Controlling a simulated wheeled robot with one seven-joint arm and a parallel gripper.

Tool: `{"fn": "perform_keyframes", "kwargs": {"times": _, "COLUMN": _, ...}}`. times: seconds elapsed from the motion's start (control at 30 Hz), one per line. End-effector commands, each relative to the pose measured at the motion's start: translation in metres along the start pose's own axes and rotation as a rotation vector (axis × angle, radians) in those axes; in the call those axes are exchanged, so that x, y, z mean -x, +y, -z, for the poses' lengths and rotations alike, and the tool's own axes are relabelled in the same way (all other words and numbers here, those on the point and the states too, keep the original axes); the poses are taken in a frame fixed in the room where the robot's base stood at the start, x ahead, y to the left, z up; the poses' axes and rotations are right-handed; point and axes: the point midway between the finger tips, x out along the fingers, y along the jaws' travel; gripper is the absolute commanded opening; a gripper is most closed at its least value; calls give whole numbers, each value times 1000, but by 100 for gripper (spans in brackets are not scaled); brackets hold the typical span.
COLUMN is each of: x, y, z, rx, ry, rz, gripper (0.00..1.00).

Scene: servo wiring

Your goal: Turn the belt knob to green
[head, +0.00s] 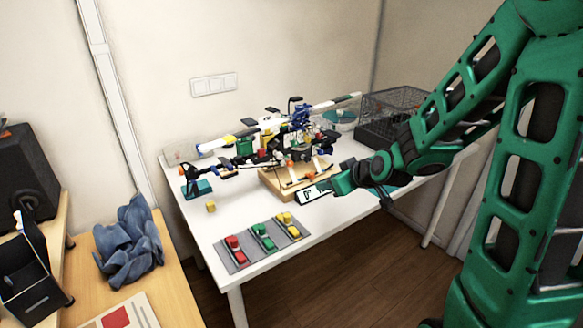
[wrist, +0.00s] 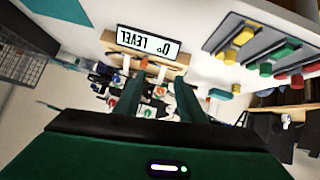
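My gripper (head: 346,182) is at the front right of the machine on the white table, beside a white sign (head: 312,192). In the wrist view its two dark green fingers (wrist: 160,88) stand apart with a gap between them, and nothing is clearly held. The machine (head: 290,135) is a crowded assembly of coloured servos and wires on a wooden base (head: 275,184). Small red, white and green round parts (wrist: 150,105) show around and between the fingers in the wrist view. I cannot tell which part is the belt knob or where it points.
The sign reads "0° LEVEL" upside down in the wrist view (wrist: 149,43). Grey strips (head: 230,257) at the table front carry red, green and yellow blocks. A yellow cube (head: 211,207) lies nearby. A wire cage (head: 392,112) stands behind.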

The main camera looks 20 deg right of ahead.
Motion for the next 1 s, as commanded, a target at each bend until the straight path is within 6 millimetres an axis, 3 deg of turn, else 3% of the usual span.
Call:
{"fn": "perform_keyframes", "kwargs": {"times": 0.1, "x": -22, "y": -12, "z": 24, "rx": 29, "ry": 129, "rz": 3, "gripper": 36}}
{"fn": "perform_keyframes", "kwargs": {"times": 0.3, "x": -36, "y": -18, "z": 50, "rx": 42, "ry": 261, "rz": -17, "gripper": 36}}
{"fn": "perform_keyframes", "kwargs": {"times": 0.57, "x": -54, "y": -19, "z": 60, "rx": 45, "ry": 288, "rz": -23, "gripper": 36}}
{"fn": "perform_keyframes", "kwargs": {"times": 1.0, "x": -124, "y": -17, "z": 80, "rx": 44, "ry": 286, "rz": -23, "gripper": 36}}
